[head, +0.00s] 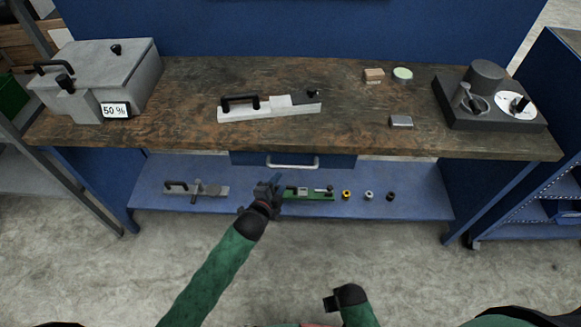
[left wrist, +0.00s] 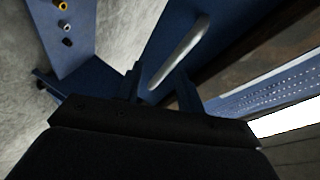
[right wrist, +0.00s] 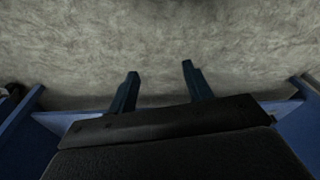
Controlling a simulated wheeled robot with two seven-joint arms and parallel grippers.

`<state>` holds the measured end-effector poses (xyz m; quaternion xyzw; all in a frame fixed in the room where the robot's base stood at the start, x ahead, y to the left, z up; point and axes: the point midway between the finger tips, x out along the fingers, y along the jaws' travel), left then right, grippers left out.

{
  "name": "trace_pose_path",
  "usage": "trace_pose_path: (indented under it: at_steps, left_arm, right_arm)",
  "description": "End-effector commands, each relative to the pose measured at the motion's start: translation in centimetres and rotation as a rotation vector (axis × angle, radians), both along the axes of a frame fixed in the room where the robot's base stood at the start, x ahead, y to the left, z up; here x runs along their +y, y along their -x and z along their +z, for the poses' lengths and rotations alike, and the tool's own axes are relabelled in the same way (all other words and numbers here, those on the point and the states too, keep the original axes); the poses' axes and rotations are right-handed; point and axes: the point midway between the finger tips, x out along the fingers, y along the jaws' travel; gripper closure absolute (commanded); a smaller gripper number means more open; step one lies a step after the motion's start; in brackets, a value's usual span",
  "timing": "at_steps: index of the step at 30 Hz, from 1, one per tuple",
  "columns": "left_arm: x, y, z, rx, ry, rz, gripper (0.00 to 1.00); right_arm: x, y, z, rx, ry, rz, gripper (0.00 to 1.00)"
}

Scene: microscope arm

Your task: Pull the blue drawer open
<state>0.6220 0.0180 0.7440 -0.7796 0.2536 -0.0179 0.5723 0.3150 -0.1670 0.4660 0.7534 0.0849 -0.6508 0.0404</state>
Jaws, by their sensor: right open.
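The blue drawer (head: 335,160) sits under the middle of the workbench top and looks shut. Its pale bar handle (head: 292,166) runs along the front. My left gripper (head: 275,181) is just below and left of the handle in the head view. In the left wrist view, the handle (left wrist: 182,48) shows beyond the open fingers (left wrist: 158,82), its near end in line with the gap between them. I see no clear contact. My right gripper (head: 332,301) is low in front of the bench, open and empty; its wrist view shows its spread fingers (right wrist: 160,80) over bare floor.
The wooden bench top (head: 190,90) overhangs the drawer. The blue lower shelf (head: 425,202) below it holds a green tool (head: 310,195), a grey tool (head: 210,190) and several small rings. The floor (head: 420,285) in front is clear.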

Motion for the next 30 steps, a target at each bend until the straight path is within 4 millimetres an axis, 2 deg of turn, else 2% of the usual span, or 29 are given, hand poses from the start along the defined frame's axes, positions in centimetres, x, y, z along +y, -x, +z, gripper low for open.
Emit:
trace_pose_path:
  at_steps: [6, 13, 24, 30]
  left_arm:
    - [-0.7, -0.1, 1.6, -0.18, -0.17, -0.084, 0.62]
    - [-1.0, -0.6, 1.6, -0.204, -0.218, -0.096, 0.62]
    - [-3.1, -4.8, 0.8, -0.202, -0.215, -0.094, 0.62]
    - [-3.9, -6.4, 0.3, -0.201, -0.216, -0.095, 0.62]
  right_arm:
    - [-0.1, 0.5, -0.1, 0.025, 0.005, 0.001, 0.5]
    - [-0.2, 0.7, -0.7, 0.026, 0.007, 0.002, 0.5]
    - [-1.2, 2.3, -5.5, 0.026, 0.017, 0.002, 0.5]
    - [-1.5, 2.3, -7.1, 0.016, 0.021, 0.002, 0.5]
